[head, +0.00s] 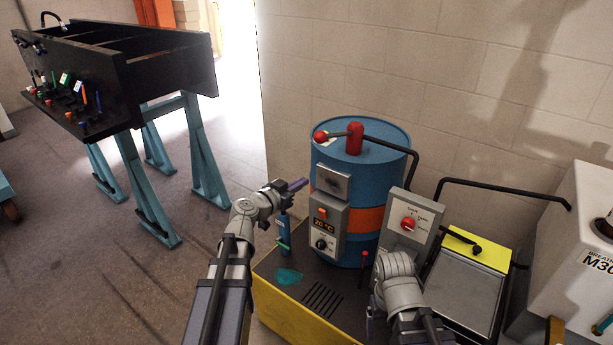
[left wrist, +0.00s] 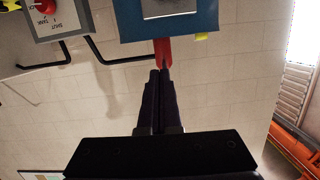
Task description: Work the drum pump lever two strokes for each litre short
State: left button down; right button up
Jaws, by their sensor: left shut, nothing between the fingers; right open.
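The blue drum (head: 388,170) with an orange band stands on a black and yellow sump. A red pump (head: 354,139) sits on its lid, with a lever ending in a red knob (head: 320,136) at the left. The drum (left wrist: 205,22) shows upside down in the left wrist view, with a red part (left wrist: 162,50) beyond my fingertips. My left gripper (head: 304,184) is shut and empty, left of the drum and below the knob; it also shows in the left wrist view (left wrist: 160,76). My right gripper (head: 371,316) is low in front of the sump, mostly hidden by its wrist, and open.
A control box (head: 327,222) reading 20 °C is on the drum's front. A valve box (head: 412,222) with a red knob stands to its right, beside a yellow-topped unit (head: 465,243) and a white tank (head: 580,240). A black workbench (head: 110,70) stands at the left; floor between is clear.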

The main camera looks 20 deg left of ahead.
pick_arm(q)
jog(key=s, duration=0.1)
jog(key=s+a+f, duration=0.1)
jog(key=s, duration=0.1)
jog(key=s+a+b, duration=0.1)
jog(key=s, duration=0.1)
jog(key=shift+s+f, duration=0.1)
jog(key=shift+f, duration=0.1)
dwell(0.5)
notch_tip(320, 180, up, 21)
jog(key=w+d+m+p, duration=0.1)
jog(key=w+d+p, duration=0.1)
jog(key=p, duration=1.9)
jog(key=shift+w+d+y, duration=0.3)
jog(key=shift+w+d, duration=0.05)
jog(key=shift+w, duration=0.05)
jog(key=w+d+f+b, duration=0.2)
jog(key=w+f+b, duration=0.3)
jog(key=w, duration=0.4)
jog(key=shift+w+f+b, duration=0.3)
jog(key=shift+w+f, duration=0.1)
jog(key=shift+f, duration=0.05)
jog(key=shift+d+f, duration=0.1)
